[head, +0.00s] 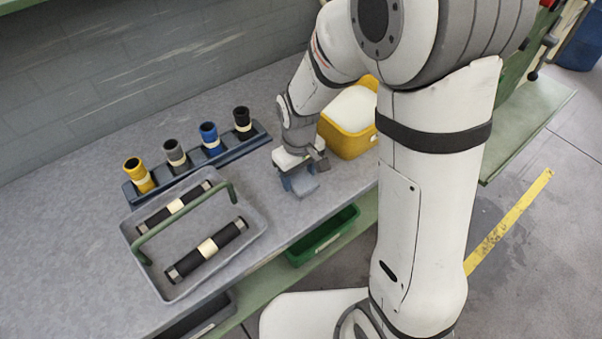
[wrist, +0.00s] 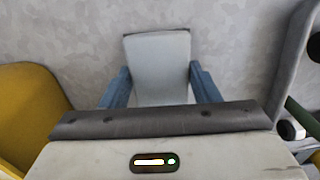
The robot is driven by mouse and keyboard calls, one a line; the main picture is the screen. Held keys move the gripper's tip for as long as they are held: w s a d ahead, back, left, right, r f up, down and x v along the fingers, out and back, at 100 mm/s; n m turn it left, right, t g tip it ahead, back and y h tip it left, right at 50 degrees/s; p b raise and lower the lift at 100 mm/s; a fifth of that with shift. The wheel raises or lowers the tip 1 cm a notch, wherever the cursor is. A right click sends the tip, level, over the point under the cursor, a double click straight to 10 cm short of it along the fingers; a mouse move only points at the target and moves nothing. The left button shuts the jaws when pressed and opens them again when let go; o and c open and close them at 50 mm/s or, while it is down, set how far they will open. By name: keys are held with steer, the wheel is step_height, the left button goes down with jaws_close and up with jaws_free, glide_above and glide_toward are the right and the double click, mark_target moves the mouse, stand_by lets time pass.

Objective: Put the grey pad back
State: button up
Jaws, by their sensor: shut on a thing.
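The grey pad (wrist: 158,62) is a flat, light grey block with a darker far edge. In the wrist view it sits between the two blue fingers of my gripper (wrist: 160,84), which touch its sides. In the head view my gripper (head: 300,183) points down over the grey worktop (head: 255,90), between the tray and the yellow bin, and the pad (head: 306,191) shows low between the fingers. The gripper is shut on the pad. I cannot tell whether the pad touches the worktop. Its near end is hidden by my gripper body in the wrist view.
A yellow bin (head: 345,143) with white contents stands close right of my gripper. A grey tray (head: 255,216) with a raised green handle holds two black rollers to the left. Behind it, a dark blue rack (head: 262,131) holds yellow, grey, blue and black cylinders. A green bin (head: 325,236) sits below the front edge.

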mark_target(299, 177)
steer(key=o, duration=1)
step_height(299, 177, up, 12)
steer(key=s+d+r+m+t, duration=0.1)
steer(key=s+d+m, duration=0.1)
steer(key=s+d, duration=0.2)
steer(key=s+d+r+m, duration=0.1)
steer(key=s+d+m, duration=0.1)
steer(key=s+d, duration=0.2)
steer(key=s+d+r+m+t, duration=0.1)
steer(key=s+d+r+m, duration=0.1)
steer(key=s+d, duration=0.2)
steer(key=shift+s+d+r+m+t+p, duration=0.1)
steer(key=shift+d+m+t+p, duration=0.2)
steer(key=shift+d+m+p, duration=0.15)
